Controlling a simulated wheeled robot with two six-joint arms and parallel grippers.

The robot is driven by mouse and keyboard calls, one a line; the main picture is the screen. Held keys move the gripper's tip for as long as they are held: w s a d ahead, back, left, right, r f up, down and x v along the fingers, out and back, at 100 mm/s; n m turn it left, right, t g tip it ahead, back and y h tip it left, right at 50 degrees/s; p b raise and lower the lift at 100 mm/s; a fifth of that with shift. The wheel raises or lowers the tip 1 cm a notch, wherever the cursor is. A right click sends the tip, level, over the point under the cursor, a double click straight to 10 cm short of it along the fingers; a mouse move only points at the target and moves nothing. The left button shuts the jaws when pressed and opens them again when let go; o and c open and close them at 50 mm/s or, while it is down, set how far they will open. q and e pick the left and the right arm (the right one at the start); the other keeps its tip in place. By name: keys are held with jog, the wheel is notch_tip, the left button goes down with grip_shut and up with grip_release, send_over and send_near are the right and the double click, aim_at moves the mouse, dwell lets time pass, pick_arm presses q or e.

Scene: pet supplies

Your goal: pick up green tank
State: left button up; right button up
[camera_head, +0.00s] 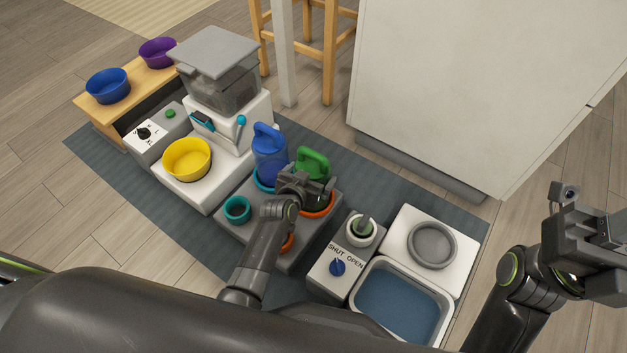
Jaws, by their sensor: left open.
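The green tank (314,162) stands upright in an orange ring (318,212) on a grey base (290,262). Its green handle shows on top, and its lower body is mostly hidden behind my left gripper. My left gripper (318,190) is open at the near side of the tank, just below the handle. I cannot tell whether its fingers touch the tank. My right gripper (585,240) is at the right edge, far from the tank, and its jaws are not clear.
A blue tank (270,152) stands close left of the green one. A teal cup (237,209) sits on the same base. A feeder with a yellow bowl (187,159) is left. A shut/open knob (337,267) and water basin (398,305) are right. A white cabinet (460,80) stands behind.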

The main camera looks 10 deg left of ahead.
pick_arm(q)
jog(key=shift+c, duration=0.4)
jog(key=c, duration=1.4)
jog(key=shift+w+r, duration=0.1)
jog(key=shift+r, duration=0.1)
jog(key=shift+c, duration=1.3)
jog(key=shift+r, duration=0.15)
